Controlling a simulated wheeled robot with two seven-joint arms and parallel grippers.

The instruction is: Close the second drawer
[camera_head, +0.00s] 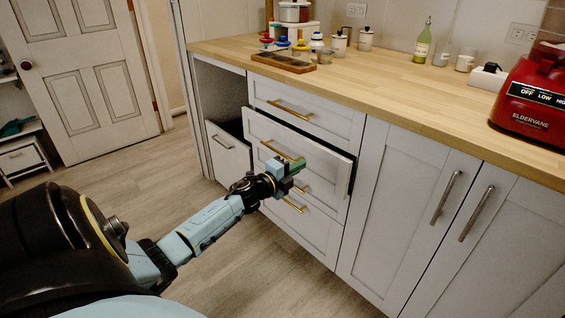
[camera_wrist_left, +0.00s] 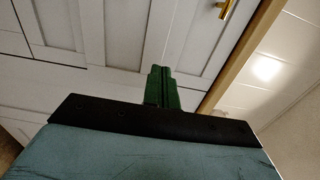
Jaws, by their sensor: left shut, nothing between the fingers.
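The second drawer (camera_head: 326,170) is in the white cabinet under the counter. It stands partly pulled out, with a dark gap along its top and right edge. Its gold handle (camera_head: 283,152) shows just above and left of my left gripper. My left gripper (camera_head: 298,165) is shut and empty, with its green fingertips at the drawer's front. I cannot tell whether they touch it. In the left wrist view the shut green fingers (camera_wrist_left: 162,88) point toward white cabinet panels. My right gripper is not in view.
The top drawer (camera_head: 300,110) looks shut. A lower-left white front (camera_head: 229,152) stands open beside the drawers. Cupboard doors (camera_head: 415,200) are at the right. Jars and a red blender (camera_head: 535,100) stand on the wooden counter (camera_head: 390,88). Floor before the drawers is clear.

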